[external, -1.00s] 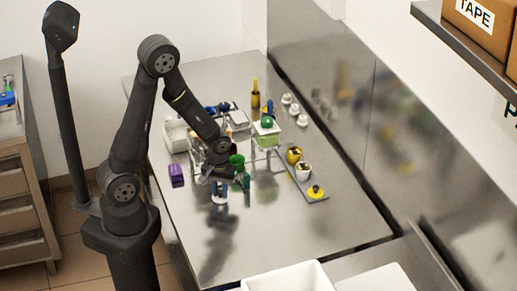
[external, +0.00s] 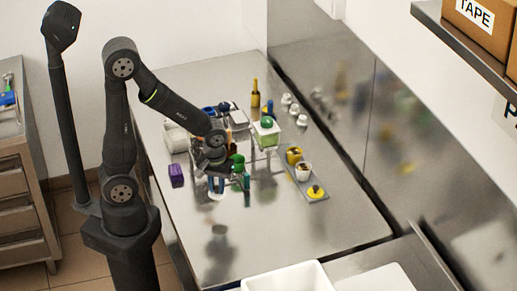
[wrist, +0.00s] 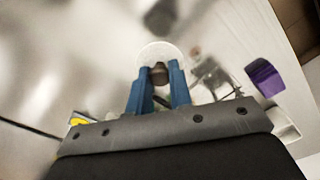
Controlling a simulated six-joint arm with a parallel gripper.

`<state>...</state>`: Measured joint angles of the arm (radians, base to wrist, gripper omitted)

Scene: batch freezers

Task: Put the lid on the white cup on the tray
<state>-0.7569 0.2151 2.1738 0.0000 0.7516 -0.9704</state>
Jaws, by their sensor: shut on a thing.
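My gripper (wrist: 160,78) has blue fingers, closed on the dark knob (wrist: 159,74) of a round whitish lid (wrist: 152,51) in the wrist view. In the external view my gripper (external: 216,186) points down with the pale lid (external: 217,197) at its tips, left of the tray. I cannot tell how high it is above the table. The white cup (external: 304,175) stands on the narrow grey tray (external: 318,199) at the right, between a yellow cup (external: 294,151) and a yellow disc with a knob (external: 316,190). The cup's inside looks dark.
A green item (external: 237,160) stands close to the right of my gripper. A purple block (external: 176,174) lies to the left; it also shows in the wrist view (wrist: 264,78). Behind are a bottle (external: 255,94) and several white items (external: 291,104). The front of the table is clear.

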